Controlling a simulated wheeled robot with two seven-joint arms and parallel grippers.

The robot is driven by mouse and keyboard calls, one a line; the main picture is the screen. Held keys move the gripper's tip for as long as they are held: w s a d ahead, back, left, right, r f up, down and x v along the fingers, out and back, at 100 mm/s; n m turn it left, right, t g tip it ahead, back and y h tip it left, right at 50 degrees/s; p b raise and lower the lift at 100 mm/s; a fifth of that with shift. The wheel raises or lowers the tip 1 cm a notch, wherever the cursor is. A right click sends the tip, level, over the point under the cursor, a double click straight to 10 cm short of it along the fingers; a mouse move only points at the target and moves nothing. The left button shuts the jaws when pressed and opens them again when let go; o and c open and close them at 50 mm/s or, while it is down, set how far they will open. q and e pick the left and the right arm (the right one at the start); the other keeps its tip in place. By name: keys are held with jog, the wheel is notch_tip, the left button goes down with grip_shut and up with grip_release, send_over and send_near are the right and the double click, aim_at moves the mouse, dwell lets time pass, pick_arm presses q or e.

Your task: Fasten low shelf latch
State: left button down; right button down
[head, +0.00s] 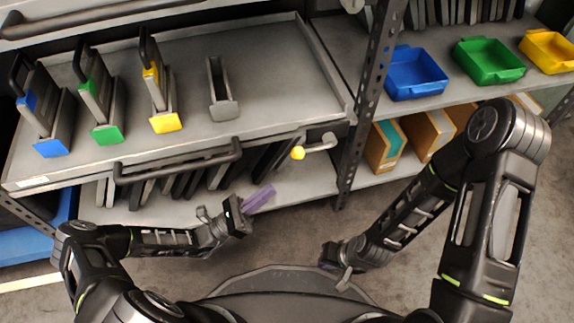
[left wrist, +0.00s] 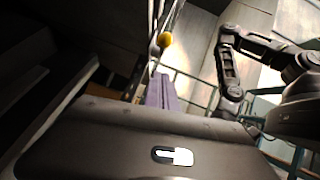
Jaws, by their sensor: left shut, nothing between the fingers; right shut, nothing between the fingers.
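The shelf latch is a grey lever (head: 322,145) with a yellow knob (head: 298,153) at the front right corner of the low shelf tray (head: 270,60). The lever points left, roughly along the tray's front edge. My left gripper (head: 262,197) has purple fingers, is shut and empty, and is below and left of the knob, apart from it. In the left wrist view the yellow knob (left wrist: 165,40) shows just above the tips of the shut purple fingers (left wrist: 163,92). My right gripper (head: 344,280) is shut and empty, low and near my base, away from the latch.
The tray holds blue (head: 50,147), green (head: 107,134) and yellow (head: 165,122) ended holders, plus a grey one (head: 222,90). A dark handle (head: 178,165) runs along its front. A perforated post (head: 362,110) stands right of the latch. Coloured bins (head: 415,75) sit further right.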

pick_arm(q)
send_near(313, 149)
notch_tip(313, 149, down, 3)
jog(key=d, duration=0.1)
jog(key=shift+w+d+r+b, duration=0.1)
jog(key=shift+w+r+b, duration=0.2)
jog(key=shift+r, duration=0.7)
jog(key=shift+w+d+r+b, duration=0.1)
jog(key=shift+w+r+b, duration=0.15)
jog(key=shift+r, duration=0.7)
pick_arm(e)
jog(key=shift+f, duration=0.4)
pick_arm(q)
jog(key=shift+w, duration=0.15)
pick_arm(e)
jog(key=shift+r, duration=0.1)
